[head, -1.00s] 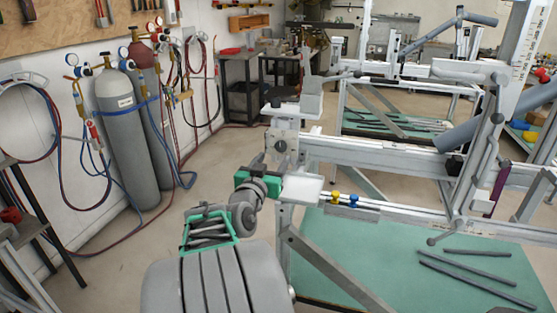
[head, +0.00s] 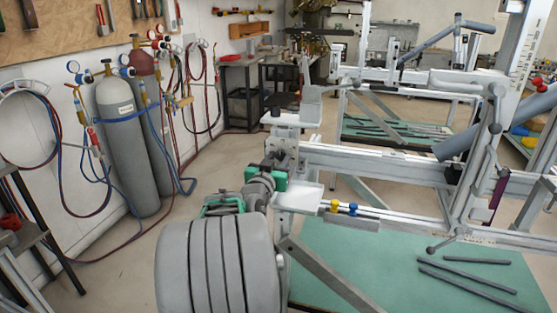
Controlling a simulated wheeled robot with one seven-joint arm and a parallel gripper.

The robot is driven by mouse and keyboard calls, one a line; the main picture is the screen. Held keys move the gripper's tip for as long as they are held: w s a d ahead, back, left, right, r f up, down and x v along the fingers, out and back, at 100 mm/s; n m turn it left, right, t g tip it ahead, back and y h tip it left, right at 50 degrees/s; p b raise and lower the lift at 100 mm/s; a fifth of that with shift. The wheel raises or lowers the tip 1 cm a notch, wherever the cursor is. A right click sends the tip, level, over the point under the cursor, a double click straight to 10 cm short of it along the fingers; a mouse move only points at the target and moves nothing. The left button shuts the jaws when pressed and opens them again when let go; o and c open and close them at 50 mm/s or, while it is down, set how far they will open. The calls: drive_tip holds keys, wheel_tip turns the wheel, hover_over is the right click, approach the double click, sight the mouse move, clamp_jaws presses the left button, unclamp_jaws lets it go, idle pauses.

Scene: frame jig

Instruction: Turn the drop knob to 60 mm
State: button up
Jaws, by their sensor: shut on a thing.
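My gripper (head: 281,160) is at the left end of the frame jig (head: 350,156), against the pale end block (head: 290,134) of its horizontal beam. It is shut on the small dark round knob on the face of that block, which I take as the drop knob. The fingers and wrist hide most of the knob. Its angle cannot be read. A graduated scale (head: 523,55) runs up the upright at the upper right, but its figures are too small to read here.
A small white tray (head: 298,197) sits just right of my wrist. Yellow and blue knobs (head: 343,208) sit on the lower rail. Grey gas cylinders (head: 125,145) with hoses stand at the left wall. Dark tubes (head: 465,280) lie on the green base. Floor left of the jig is clear.

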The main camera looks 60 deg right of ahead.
clamp_jaws()
drive_tip(key=shift+n, duration=0.3)
drive_tip(key=n, duration=0.5)
drive_tip(key=n+p, duration=0.1)
drive_tip(key=n, duration=0.4)
drive_tip(key=shift+s+r+n, duration=0.1)
drive_tip(key=shift+n, duration=0.3)
drive_tip(key=n+p, duration=0.3)
drive_tip(key=n, duration=0.3)
drive_tip(key=shift+r, duration=0.1)
drive_tip(key=n+p, duration=0.3)
drive_tip(key=shift+n, duration=0.4)
drive_tip(key=shift+n+p, duration=1.2)
drive_tip(key=shift+n, duration=0.2)
